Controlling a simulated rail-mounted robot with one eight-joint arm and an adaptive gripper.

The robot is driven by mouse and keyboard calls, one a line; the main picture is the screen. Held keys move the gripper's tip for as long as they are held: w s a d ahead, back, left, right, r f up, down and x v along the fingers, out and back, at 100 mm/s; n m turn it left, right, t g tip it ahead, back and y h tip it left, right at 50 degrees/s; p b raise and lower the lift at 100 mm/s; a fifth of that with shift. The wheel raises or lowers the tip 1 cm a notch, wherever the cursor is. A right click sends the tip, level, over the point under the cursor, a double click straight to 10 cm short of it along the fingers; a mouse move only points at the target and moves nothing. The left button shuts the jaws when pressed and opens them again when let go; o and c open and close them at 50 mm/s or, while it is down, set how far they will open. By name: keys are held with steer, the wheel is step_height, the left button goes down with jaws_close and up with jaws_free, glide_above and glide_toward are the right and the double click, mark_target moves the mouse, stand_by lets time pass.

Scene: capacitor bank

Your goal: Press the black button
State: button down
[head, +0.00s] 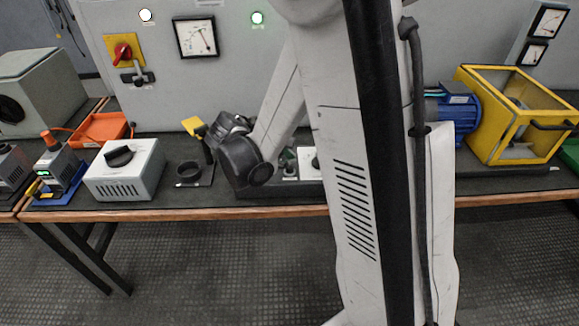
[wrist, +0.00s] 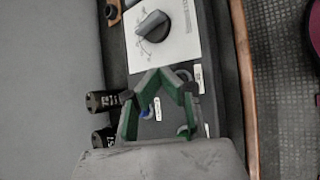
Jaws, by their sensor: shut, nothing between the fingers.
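My gripper (wrist: 165,76) shows in the wrist view with its green fingers closed together at the tips and nothing between them. It is over a dark panel, just beside a white box with a black rotary knob (wrist: 153,26). A grey ring-like part and small white labels lie by the fingers. I cannot pick out the black button for certain; the fingers cover part of the panel. In the head view my arm hides most of the work spot and I cannot make out the gripper clearly.
Two black cylindrical parts (wrist: 105,100) stand left of the fingers in the wrist view. In the head view, a grey knob box (head: 125,170), an orange tray (head: 98,129), a blue motor (head: 459,108) and a yellow frame (head: 516,116) stand on the bench (head: 200,209).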

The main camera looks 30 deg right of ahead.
mark_target(289, 167)
steer(key=shift+f, duration=0.15)
steer(key=shift+f+b, duration=0.3)
steer(key=shift+b, duration=0.15)
steer(key=shift+f+b, duration=0.85)
steer(key=shift+f, duration=0.05)
stand_by(1.1)
steer(key=shift+r, duration=0.1)
steer(key=shift+r+p, duration=0.9)
steer(key=shift+r, duration=0.35)
steer(key=shift+r+p, duration=1.6)
steer(key=shift+r, duration=0.9)
